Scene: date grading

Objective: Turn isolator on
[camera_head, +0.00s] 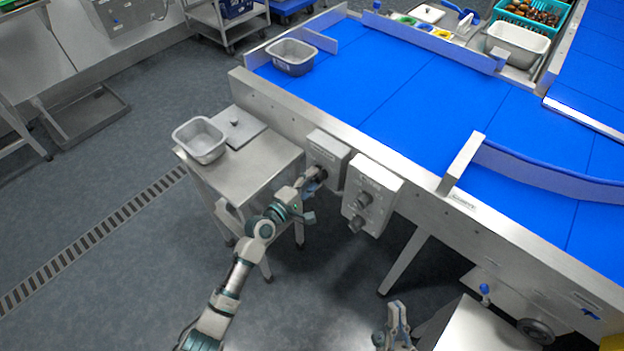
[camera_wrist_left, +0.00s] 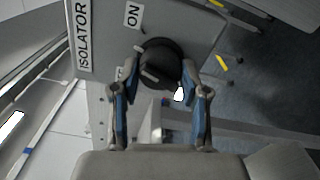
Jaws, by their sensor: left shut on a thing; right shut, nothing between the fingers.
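The isolator box (camera_head: 328,155) is a grey box on the side of the conveyor frame. In the left wrist view its panel (camera_wrist_left: 105,75) carries the labels "ISOLATOR" and "ON". In the head view the knob is mostly hidden by the gripper. My right gripper (camera_head: 398,325) is shut and empty, low at the bottom.
A second control box (camera_head: 375,185) with knobs sits close to the right of the isolator. A steel table (camera_head: 255,165) with a grey tub (camera_head: 200,139) stands to the left. The blue conveyor (camera_head: 400,90) lies behind. Open floor lies in front.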

